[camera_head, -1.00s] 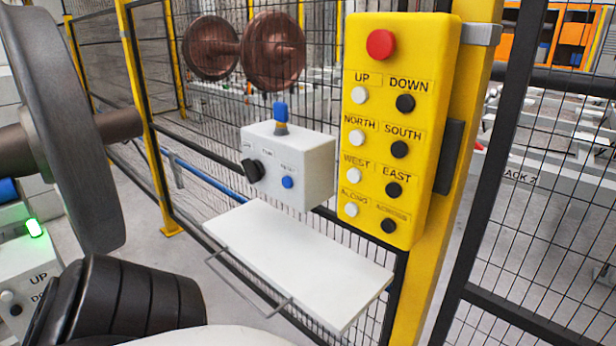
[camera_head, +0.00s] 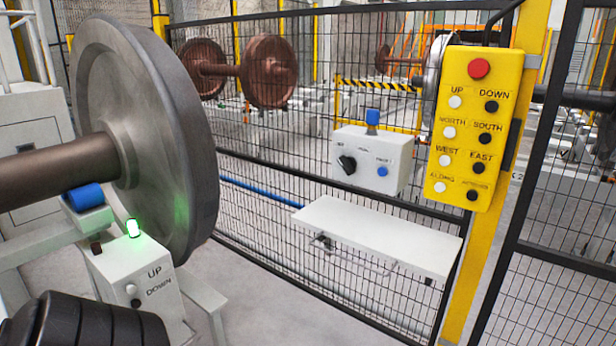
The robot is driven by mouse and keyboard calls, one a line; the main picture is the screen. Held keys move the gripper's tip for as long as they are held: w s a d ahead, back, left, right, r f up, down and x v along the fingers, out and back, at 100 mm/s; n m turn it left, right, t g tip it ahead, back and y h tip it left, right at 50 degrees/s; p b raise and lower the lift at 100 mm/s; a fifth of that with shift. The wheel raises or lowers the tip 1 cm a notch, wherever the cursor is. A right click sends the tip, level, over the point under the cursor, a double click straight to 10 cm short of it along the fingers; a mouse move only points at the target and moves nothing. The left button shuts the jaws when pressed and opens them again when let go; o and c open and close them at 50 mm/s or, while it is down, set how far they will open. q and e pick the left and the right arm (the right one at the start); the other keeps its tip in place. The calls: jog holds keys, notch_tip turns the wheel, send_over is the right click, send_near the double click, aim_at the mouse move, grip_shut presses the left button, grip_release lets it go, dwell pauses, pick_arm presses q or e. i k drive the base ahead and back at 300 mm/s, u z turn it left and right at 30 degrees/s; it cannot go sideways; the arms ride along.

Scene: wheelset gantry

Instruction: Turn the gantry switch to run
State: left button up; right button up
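The gantry switch looks to be the black rotary knob (camera_head: 347,164) on the small white control box (camera_head: 372,160) mounted on the mesh fence. The box also carries a blue button (camera_head: 382,171) and a blue lamp (camera_head: 373,117) on top. The knob's markings are too small to read, so its setting cannot be told. A yellow pendant (camera_head: 473,130) with a red stop button (camera_head: 479,68) and several black and white buttons hangs to the right of the box. A ribbed black part of my own arm shows at the bottom left. Neither gripper is in view.
A white shelf (camera_head: 378,235) juts from the fence below the box. A large steel wheel (camera_head: 150,135) on its axle stands at left, beside a white UP/DOWN box (camera_head: 135,285) with a lit green lamp (camera_head: 132,228). Floor between wheel and fence is clear.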

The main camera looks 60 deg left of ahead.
aim_at(348, 164)
jog(key=u, duration=1.65)
